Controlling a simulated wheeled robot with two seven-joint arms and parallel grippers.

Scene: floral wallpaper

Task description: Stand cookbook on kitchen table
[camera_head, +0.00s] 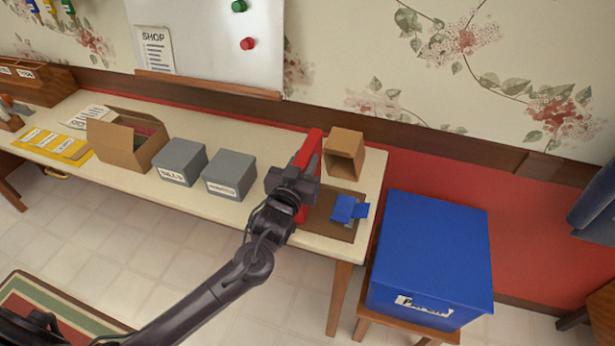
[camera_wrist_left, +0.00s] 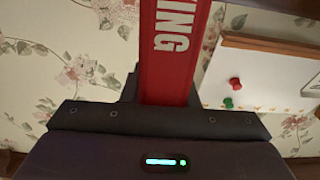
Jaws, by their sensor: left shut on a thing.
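The red cookbook (camera_head: 309,148) is at the right end of the long cream-topped table (camera_head: 215,215) in the head view. My left gripper (camera_head: 296,183) is shut on it. The book looks roughly upright, and part of it is hidden behind the gripper. I cannot tell whether its lower edge touches the table. In the left wrist view, the book's red spine (camera_wrist_left: 170,55) with white letters "KING" rises from between the jaws of my left gripper (camera_wrist_left: 165,105). My right gripper is not in view.
A small brown box (camera_head: 345,150) stands just right of the book. A brown board (camera_head: 325,225) with a blue item (camera_head: 349,208) lies in front. Grey boxes (camera_head: 230,173) and an open cardboard box (camera_head: 110,145) stand left. A blue bin (camera_head: 430,250) stands beyond the table's right end.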

